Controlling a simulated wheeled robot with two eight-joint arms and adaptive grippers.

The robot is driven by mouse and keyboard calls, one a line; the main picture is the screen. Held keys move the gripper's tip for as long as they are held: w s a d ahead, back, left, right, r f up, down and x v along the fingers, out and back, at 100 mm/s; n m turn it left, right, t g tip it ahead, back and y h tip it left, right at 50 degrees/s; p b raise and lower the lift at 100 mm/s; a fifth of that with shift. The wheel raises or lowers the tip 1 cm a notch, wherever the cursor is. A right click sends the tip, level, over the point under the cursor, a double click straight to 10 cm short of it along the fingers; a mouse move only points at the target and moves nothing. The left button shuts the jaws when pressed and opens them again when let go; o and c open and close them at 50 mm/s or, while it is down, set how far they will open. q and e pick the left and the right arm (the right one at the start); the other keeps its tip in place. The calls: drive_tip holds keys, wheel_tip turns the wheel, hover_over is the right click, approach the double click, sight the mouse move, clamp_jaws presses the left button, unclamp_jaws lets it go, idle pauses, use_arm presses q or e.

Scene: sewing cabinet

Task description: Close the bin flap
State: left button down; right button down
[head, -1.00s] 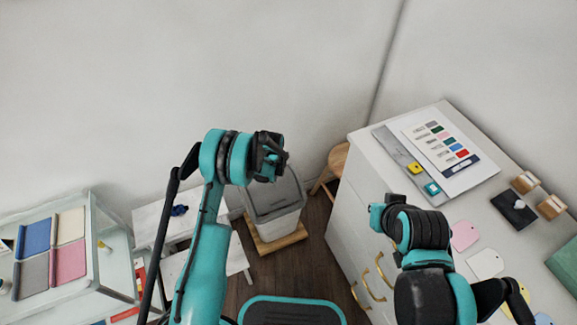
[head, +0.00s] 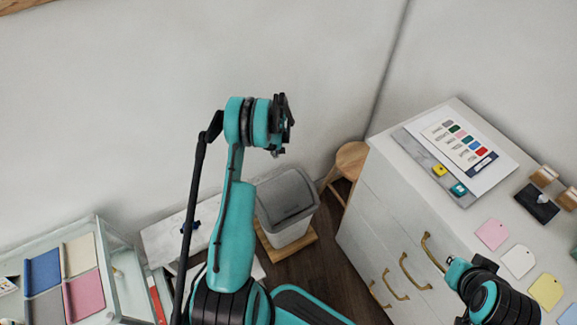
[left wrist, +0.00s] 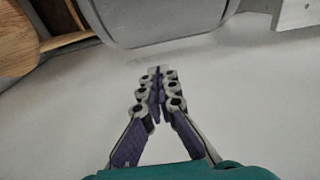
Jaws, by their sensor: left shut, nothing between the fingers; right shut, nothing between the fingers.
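The bin (head: 290,232) has a pale body and a grey lid with the flap (head: 287,198). The lid looks nearly flat in the head view; I cannot tell whether the flap sits fully flush. My left gripper (head: 284,122) is shut and empty, raised beyond the bin's far edge in the picture and apart from the lid. In the left wrist view its shut fingers (left wrist: 158,75) point towards the grey lid (left wrist: 160,18), which shows only in part at the top. The right wrist is at the lower right over the drawer cabinet; my right gripper itself is hidden.
The bin stands on a wooden board (head: 288,250). A wooden stool (head: 351,158) is behind it on the right. The white drawer cabinet (head: 362,225) is to the right, with brass handles. A low pale table (head: 165,240) and a glass-sided case (head: 122,262) are on the left.

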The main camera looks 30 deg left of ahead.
use_arm(q)
drive_tip(key=b, duration=0.4)
hover_over(279, 177)
drive_tip(key=a, duration=0.2)
drive_tip(key=f, duration=1)
drive_tip(key=shift+w+a, duration=0.15)
drive_tip(key=shift+w, duration=0.25)
drive_tip(key=shift+s+d+f+b, duration=0.25)
drive_tip(key=shift+d+f, duration=0.1)
drive_tip(key=shift+f, duration=0.1)
drive_tip(key=shift+s+d+f+b, duration=0.1)
drive_tip(key=shift+d+f+b, duration=0.15)
drive_tip(key=shift+f, duration=0.2)
drive_tip(key=shift+s+d+f, duration=0.25)
drive_tip(key=shift+d+f, duration=0.2)
drive_tip(key=shift+d, duration=0.05)
drive_tip(key=shift+f, duration=0.1)
drive_tip(key=shift+d+f, duration=0.2)
drive_tip(key=shift+f, duration=0.5)
drive_tip(key=shift+r, duration=0.15)
